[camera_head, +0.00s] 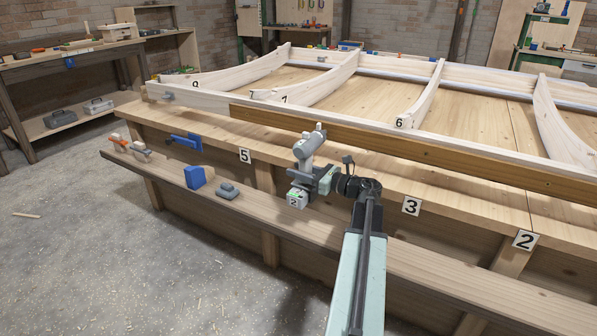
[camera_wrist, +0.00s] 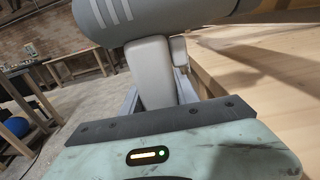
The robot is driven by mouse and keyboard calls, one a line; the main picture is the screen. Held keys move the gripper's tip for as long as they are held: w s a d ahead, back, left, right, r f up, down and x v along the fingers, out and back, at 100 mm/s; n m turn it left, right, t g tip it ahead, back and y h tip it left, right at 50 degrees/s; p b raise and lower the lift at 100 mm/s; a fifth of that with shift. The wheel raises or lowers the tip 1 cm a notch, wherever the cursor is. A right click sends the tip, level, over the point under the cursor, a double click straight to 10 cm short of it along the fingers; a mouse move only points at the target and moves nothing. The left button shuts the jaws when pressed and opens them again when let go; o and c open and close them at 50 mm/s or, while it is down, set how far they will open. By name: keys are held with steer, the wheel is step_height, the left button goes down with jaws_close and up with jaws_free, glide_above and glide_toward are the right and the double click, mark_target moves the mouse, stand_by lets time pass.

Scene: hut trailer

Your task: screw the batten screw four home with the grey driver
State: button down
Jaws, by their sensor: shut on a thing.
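My gripper (camera_head: 322,180) is shut on the grey driver (camera_head: 307,150) and holds it in front of the long brown batten (camera_head: 430,152), over the bench edge. The driver is upright, with a pale battery marked 2 (camera_head: 297,199) at its foot. In the wrist view the driver's grey body (camera_wrist: 160,18) fills the top and its handle (camera_wrist: 150,70) runs down between my jaws. The batten lies along the near rail of the white frame. Batten screw four is too small to make out or is hidden behind the driver. I cannot tell whether the driver's tip touches anything.
A blue box (camera_head: 195,176), a grey object (camera_head: 228,190) and an orange tool (camera_head: 120,141) stand on the lower shelf. A blue clamp (camera_head: 186,141) is on the bench face. The floor at left is mostly clear.

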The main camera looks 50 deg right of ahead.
steer(key=shift+w+d+r, duration=0.1)
steer(key=shift+d, duration=0.2)
steer(key=shift+a, duration=0.1)
stand_by(0.7)
steer(key=shift+s+a, duration=0.2)
steer(key=shift+a, duration=0.55)
steer(key=shift+s+a, duration=0.15)
steer(key=shift+a, duration=0.55)
steer(key=s, duration=0.2)
steer(key=s+a, duration=0.1)
steer(key=s, duration=0.2)
steer(key=s+a, duration=0.1)
steer(key=s, duration=0.1)
steer(key=shift+s, duration=0.4)
